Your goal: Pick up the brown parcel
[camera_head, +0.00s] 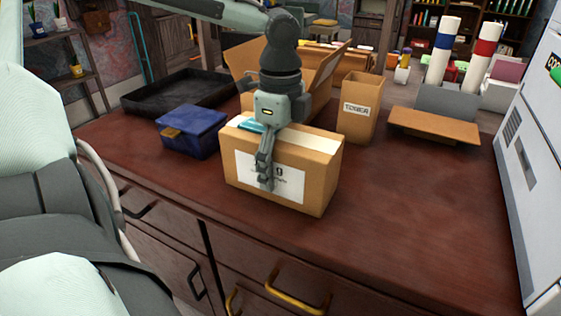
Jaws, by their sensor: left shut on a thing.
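The brown parcel (312,172) is a cardboard box with pale tape along its top and a white label on its front face. It stands upright near the front edge of the desk. My left gripper (266,172) reaches down over the parcel from above and is shut on it. One finger lies against the white label on the front face. The other finger is hidden behind the box. I cannot tell whether the parcel touches the desk. My right gripper is not in view.
On the desk (420,220), a blue box (191,131) stands left of the parcel and a black tray (180,92) lies behind. An open carton (318,72) and a tall "TONER" box (360,112) stand behind. A flat cardboard tray (435,126) is farther right. The desk right of the parcel is clear.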

